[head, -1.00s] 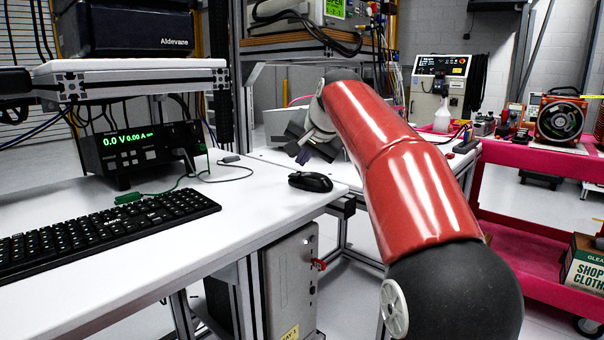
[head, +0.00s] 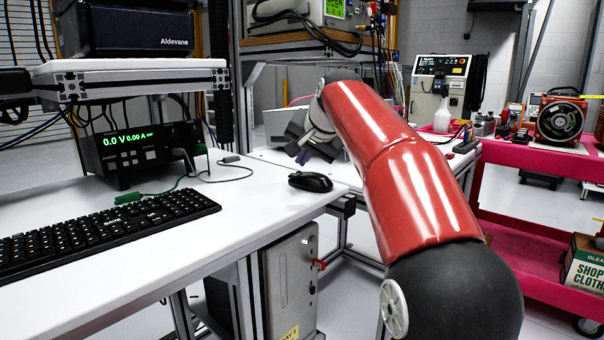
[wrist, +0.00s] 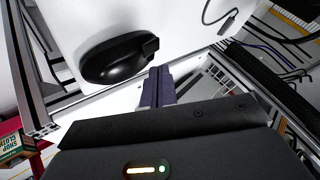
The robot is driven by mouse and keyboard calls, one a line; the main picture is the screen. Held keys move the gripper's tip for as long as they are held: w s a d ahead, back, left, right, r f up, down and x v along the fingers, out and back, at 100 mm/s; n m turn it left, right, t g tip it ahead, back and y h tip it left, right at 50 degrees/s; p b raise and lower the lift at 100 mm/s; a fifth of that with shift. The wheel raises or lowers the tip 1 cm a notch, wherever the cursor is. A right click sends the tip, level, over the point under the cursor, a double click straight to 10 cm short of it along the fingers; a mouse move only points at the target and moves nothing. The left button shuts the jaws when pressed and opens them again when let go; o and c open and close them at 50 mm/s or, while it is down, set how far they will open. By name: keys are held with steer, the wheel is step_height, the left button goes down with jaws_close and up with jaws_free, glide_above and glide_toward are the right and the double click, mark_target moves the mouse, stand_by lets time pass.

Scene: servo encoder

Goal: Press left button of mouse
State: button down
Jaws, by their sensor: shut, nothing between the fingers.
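The black mouse (head: 310,181) lies on the white bench top near its right edge. It also shows in the wrist view (wrist: 115,60), in the upper left. My gripper (head: 302,156) is just beyond and above the mouse in the head view, with its dark fingers pointing down. In the wrist view my gripper's fingers (wrist: 157,75) are together and empty, to the right of the mouse's end and apart from it. Part of the gripper is hidden behind my red arm in the head view.
A black keyboard (head: 105,232) lies on the bench at left. A power supply (head: 140,152) stands behind it with a green lead and a dark cable (head: 228,168) on the bench. A metal upright (head: 238,80) stands behind the mouse.

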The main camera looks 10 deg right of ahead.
steer(key=shift+f, duration=0.15)
steer(key=shift+f, duration=0.25)
steer(key=shift+f+b, duration=0.35)
steer(key=shift+b, duration=0.05)
stand_by(0.7)
steer(key=shift+r, duration=0.15)
steer(key=shift+r+p, duration=0.6)
steer(key=shift+p, duration=0.25)
steer(key=shift+r, duration=0.1)
step_height(320, 180, up, 3)
steer(key=p, duration=0.3)
steer(key=shift+r+p, duration=0.4)
steer(key=shift+r, duration=0.55)
